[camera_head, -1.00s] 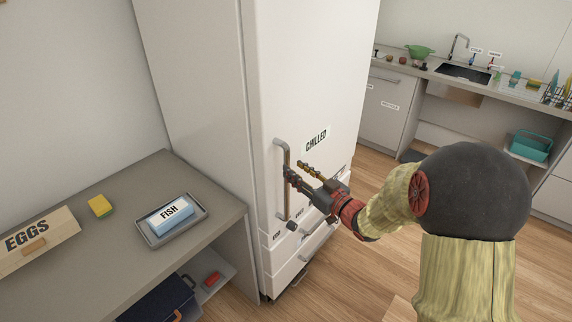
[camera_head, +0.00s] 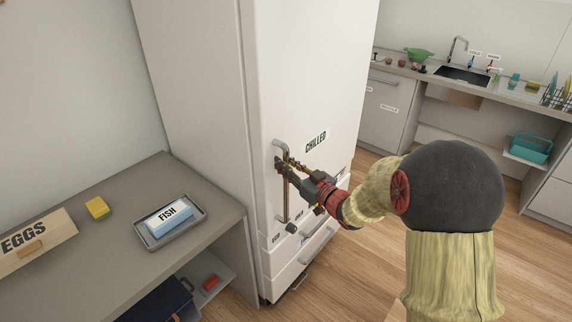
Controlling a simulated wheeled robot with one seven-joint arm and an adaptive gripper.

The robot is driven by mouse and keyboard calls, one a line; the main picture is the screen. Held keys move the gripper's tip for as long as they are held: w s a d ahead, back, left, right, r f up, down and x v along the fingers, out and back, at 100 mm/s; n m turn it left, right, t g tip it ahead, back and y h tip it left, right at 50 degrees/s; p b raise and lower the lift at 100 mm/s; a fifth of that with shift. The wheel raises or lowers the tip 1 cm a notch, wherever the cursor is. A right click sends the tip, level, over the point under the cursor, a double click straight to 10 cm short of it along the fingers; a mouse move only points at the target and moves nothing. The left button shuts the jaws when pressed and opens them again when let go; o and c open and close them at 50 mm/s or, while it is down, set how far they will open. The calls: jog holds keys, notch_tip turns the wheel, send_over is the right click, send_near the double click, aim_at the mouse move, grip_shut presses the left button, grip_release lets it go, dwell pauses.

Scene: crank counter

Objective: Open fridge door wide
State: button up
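The tall white fridge door (camera_head: 308,95) is shut and carries the label CHILLED. Its long upright metal handle (camera_head: 286,205) is on the left part of the door. My gripper (camera_head: 284,161) is at the upper half of the handle. Its two fingers are apart, with the dark finger reaching to the left across the handle and the yellowish finger at its right. The fingers hide part of the handle, and I cannot tell whether they touch it.
Labelled drawers (camera_head: 315,245) sit below the door. A grey counter (camera_head: 120,215) at left holds a FISH box (camera_head: 168,216) on a tray, a sponge (camera_head: 97,208) and an EGGS box (camera_head: 35,241). A sink counter (camera_head: 520,95) stands behind. Wood floor (camera_head: 370,280) is free before the fridge.

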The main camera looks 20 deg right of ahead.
grip_shut()
jog(key=shift+d, duration=0.1)
dwell(0.5)
